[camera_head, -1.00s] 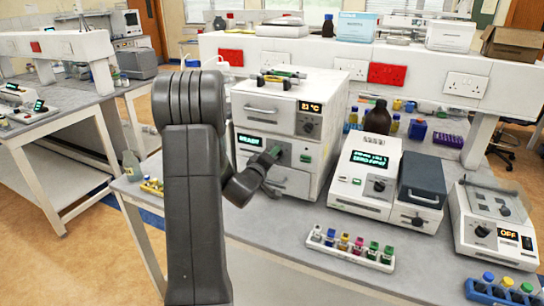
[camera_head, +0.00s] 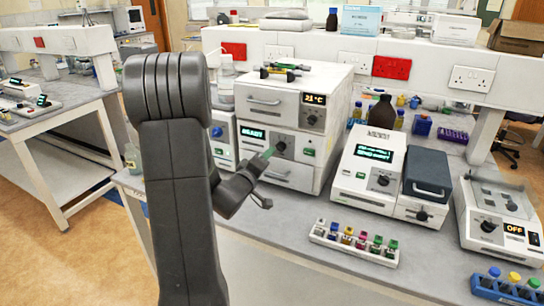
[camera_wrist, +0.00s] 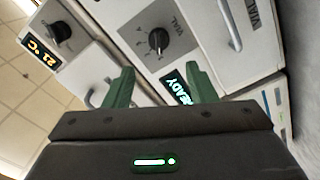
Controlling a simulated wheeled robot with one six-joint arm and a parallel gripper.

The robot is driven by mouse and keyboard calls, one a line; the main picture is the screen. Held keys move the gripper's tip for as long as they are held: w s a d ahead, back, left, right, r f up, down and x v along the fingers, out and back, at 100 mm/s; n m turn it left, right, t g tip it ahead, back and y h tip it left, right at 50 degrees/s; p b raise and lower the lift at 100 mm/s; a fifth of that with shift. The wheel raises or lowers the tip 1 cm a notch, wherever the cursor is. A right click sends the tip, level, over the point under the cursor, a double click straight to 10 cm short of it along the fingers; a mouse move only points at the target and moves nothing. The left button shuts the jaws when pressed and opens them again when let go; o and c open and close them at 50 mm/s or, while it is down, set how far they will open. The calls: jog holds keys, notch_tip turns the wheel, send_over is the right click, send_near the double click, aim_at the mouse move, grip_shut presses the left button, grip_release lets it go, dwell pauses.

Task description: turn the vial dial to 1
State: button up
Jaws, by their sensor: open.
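The vial dial (camera_wrist: 158,40) is a dark round knob on a grey panel marked VIAL in the wrist view. In the head view the vial dial (camera_head: 281,146) sits on the lower unit of the white stacked machine (camera_head: 317,119), right of a lit READY display (camera_head: 253,134). My gripper (camera_wrist: 160,76) is open with its two green fingers apart. The dial shows beyond the gap between them, and nothing is between the fingers. In the head view my gripper (camera_head: 268,154) is just in front and left of the dial, apparently apart from it.
A second knob (camera_wrist: 60,31) is beside the 21 °C display. A rack of coloured vials (camera_head: 353,243) stands on the bench in front. Another white device with a display (camera_head: 368,170) is to the right.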

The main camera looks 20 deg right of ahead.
aim_at(276, 147)
jog(key=v, duration=0.6)
jog(key=shift+b, duration=0.45)
jog(key=shift+d, duration=0.1)
jog(key=p+x, duration=0.3)
jog(key=x, duration=1)
jog(key=shift+w+d, duration=0.2)
jog(key=shift+w, duration=0.05)
